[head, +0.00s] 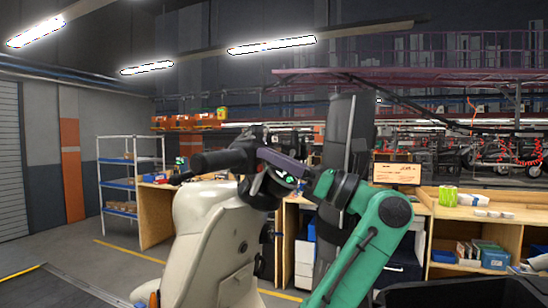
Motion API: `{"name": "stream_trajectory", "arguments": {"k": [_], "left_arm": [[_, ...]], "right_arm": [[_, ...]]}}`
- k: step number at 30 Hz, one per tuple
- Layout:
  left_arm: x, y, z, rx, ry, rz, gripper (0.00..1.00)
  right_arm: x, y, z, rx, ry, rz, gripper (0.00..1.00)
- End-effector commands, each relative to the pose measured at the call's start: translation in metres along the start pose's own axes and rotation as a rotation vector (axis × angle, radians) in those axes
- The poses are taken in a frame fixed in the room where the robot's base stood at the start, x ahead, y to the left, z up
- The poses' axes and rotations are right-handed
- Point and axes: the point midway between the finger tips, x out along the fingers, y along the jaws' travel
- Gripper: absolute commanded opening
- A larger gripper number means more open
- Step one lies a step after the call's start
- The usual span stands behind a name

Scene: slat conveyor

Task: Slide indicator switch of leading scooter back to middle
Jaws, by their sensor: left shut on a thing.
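The leading scooter's cream body (212,240) stands left of centre, seen close up. Its dark handlebar grip (212,162) points left above the body. My left gripper (260,153), dark, at the end of the green arm, is at the inner end of this grip. It is shut on a small part there, at the indicator switch. The switch itself is hidden by the fingers and too small to make out, so its position cannot be told. My right gripper is out of view.
A blue shelf rack (118,183) stands at the left wall. Wooden workbenches (470,212) with bins run behind the scooter, and a small monitor (397,173) stands on one. A yellow floor line (130,251) crosses clear grey floor at the left.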

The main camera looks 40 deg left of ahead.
Motion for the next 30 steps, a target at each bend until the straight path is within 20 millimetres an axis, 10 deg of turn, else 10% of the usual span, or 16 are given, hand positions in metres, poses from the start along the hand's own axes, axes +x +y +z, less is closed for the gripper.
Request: {"name": "stream_trajectory", "arguments": {"k": [28, 30], "left_arm": [[0.0000, -0.0092, 0.0001, -0.001, 0.000, 0.000, 0.00], [0.0000, -0.0091, 0.0001, -0.001, 0.000, 0.000, 0.38]], "right_arm": [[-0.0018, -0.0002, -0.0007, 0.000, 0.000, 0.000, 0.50], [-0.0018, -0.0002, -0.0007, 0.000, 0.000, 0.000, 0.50]]}}
